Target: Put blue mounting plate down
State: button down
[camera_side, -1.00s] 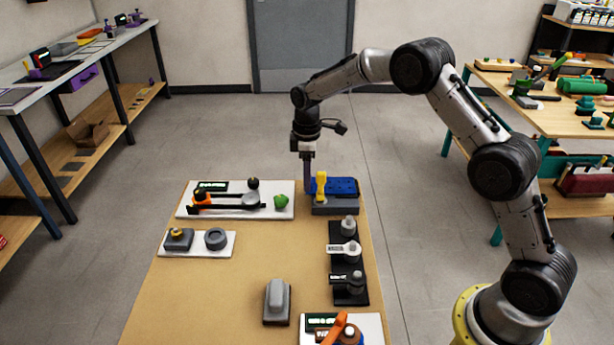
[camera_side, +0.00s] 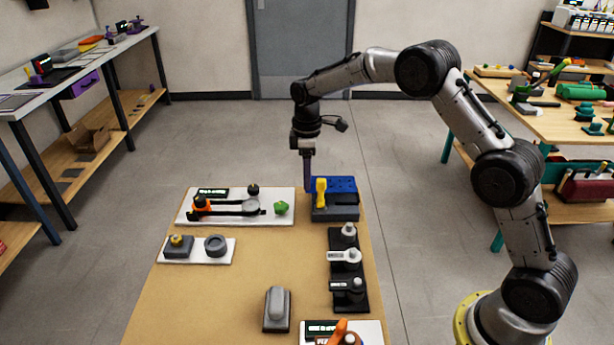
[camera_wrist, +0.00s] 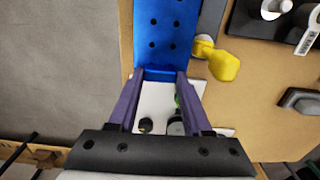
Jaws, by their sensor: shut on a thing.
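My gripper (camera_side: 308,188) has purple fingers, and in the wrist view its fingertips (camera_wrist: 160,75) are shut on the near end of the blue mounting plate (camera_wrist: 165,32). The plate is flat, with rows of dark holes. In the side view the blue plate (camera_side: 338,185) is level, to the right of the fingers, over a dark grey block (camera_side: 337,212) at the far right corner of the bench. It looks slightly above the block, though the exact gap is hard to tell.
A white board with a black linkage (camera_side: 235,207) and green knob (camera_side: 281,208) lies just left. A black strip with levers (camera_side: 348,270) lies nearer on the right. A smaller white board (camera_side: 196,250) and a grey block (camera_side: 277,308) sit nearer. The bench's middle (camera_side: 240,280) is mostly bare.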

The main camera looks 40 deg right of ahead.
jog(key=shift+r, duration=0.1)
notch_tip(320, 180, up, 12)
jog(key=r, duration=0.1)
jog(key=s+a, duration=1.9)
jog(key=a, duration=0.2)
send_over(240, 272)
jog(key=s, duration=0.1)
jog(key=f, duration=1.4)
jog(key=shift+d+f, duration=0.25)
jog(key=shift+f, duration=0.05)
jog(key=shift+w+a+f, duration=0.2)
jog(key=shift+w+f, duration=0.25)
jog(key=shift+f, duration=1.65)
